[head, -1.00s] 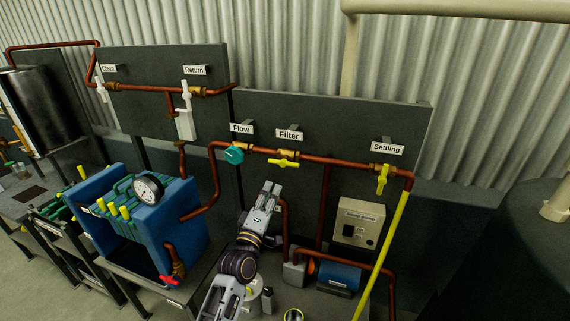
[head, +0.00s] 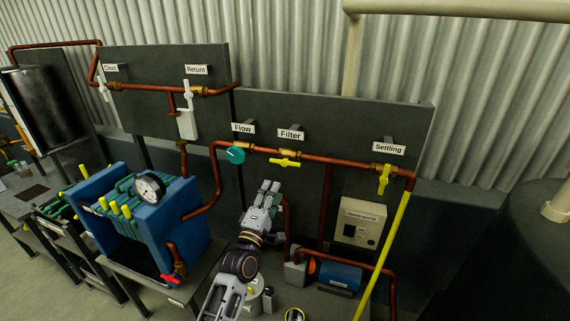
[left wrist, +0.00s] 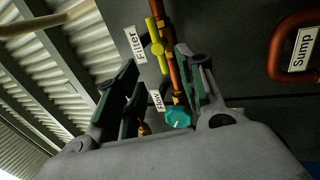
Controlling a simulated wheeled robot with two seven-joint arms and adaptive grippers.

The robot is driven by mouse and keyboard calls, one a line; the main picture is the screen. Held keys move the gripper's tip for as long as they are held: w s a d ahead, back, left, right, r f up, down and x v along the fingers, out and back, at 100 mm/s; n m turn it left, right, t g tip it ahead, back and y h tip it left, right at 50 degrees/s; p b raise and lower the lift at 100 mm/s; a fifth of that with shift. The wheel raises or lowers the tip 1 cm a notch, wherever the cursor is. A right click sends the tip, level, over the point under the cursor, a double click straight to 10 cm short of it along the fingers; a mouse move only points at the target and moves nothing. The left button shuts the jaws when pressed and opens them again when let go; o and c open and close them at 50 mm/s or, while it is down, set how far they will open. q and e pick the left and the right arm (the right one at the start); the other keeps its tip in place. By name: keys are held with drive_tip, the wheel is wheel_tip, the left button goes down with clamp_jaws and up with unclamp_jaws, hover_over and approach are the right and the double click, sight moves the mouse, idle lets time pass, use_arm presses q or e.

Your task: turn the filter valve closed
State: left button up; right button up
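The filter valve's yellow handle (head: 285,162) sits on the copper pipe under the Filter label (head: 291,134) and lies roughly along the pipe. In the left wrist view the handle (left wrist: 158,45) shows just beyond the fingertips, beside the Filter label (left wrist: 136,44). My left gripper (head: 269,186) is below the handle and apart from it in the head view. Its two fingers (left wrist: 158,75) stand apart in the left wrist view with nothing held between them.
The teal flow knob (head: 235,155) is close on the left of the filter valve. The yellow settling handle (head: 384,179) hangs farther right. A control box (head: 360,222) and a blue pump motor (head: 340,275) are below right. The dark panel (head: 345,125) backs the pipe.

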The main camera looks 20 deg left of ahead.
use_arm(q)
drive_tip(key=shift+w, duration=0.15)
drive_tip(key=p, duration=0.2)
approach(285, 161)
drive_tip(key=shift+w, duration=1.5)
drive_tip(key=shift+p+x, duration=0.7)
drive_tip(key=shift+x, duration=2.9)
drive_tip(key=shift+f, duration=0.15)
clamp_jaws()
